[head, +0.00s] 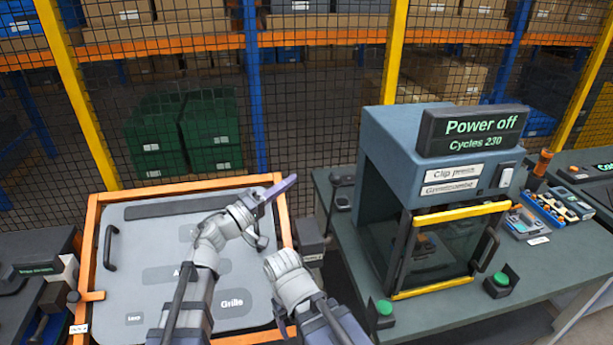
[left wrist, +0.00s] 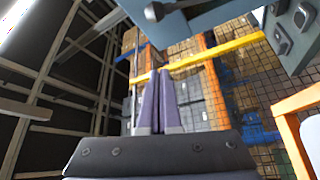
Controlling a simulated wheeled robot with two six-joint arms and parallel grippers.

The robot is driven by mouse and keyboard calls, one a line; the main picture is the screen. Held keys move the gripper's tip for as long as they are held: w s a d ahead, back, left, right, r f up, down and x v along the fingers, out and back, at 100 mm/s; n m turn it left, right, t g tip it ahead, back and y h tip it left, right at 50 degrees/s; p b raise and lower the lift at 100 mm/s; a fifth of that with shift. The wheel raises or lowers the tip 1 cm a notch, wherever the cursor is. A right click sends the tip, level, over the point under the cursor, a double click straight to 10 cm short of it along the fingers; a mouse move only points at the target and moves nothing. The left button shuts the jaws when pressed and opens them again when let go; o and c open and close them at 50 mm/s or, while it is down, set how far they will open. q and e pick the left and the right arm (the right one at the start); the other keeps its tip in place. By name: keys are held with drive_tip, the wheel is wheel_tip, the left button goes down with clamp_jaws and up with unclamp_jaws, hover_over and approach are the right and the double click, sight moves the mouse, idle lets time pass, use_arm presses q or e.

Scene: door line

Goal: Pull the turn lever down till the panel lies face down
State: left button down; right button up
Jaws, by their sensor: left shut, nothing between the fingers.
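The grey panel (head: 150,230) lies in an orange frame (head: 88,240) at the left of the head view, its labelled face towards me. An orange tab with a dark knob, seemingly the turn lever (head: 88,296), sits on the frame's left side near the bottom. My left gripper (head: 283,187) is shut and empty over the frame's top right corner, far from the lever. Its closed purple fingers also show in the left wrist view (left wrist: 160,105). My right arm is in front of the panel's lower right; its fingers are mostly hidden. My arms cover part of the panel.
A clip press (head: 400,140) with a "Power off" display stands on a green-grey table (head: 450,315) to the right. A mesh fence (head: 330,110) with yellow posts stands behind. A dark handle (head: 110,248) is on the panel's left. A dark bench (head: 40,245) stands at far left.

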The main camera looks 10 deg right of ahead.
use_arm(q)
drive_tip(key=p+x, duration=0.3)
drive_tip(key=x, duration=0.8)
drive_tip(key=shift+s+d+f+b, duration=0.1)
drive_tip(key=shift+s+f+b, duration=0.25)
drive_tip(key=shift+s, duration=0.35)
drive_tip(key=shift+s+a+f+b, duration=0.1)
drive_tip(key=shift+s+f+b, duration=0.15)
drive_tip(key=shift+s+b, duration=0.35)
drive_tip(key=shift+s+d+f+b, duration=0.1)
drive_tip(key=shift+s+f+b, duration=0.2)
drive_tip(key=shift+s, duration=0.5)
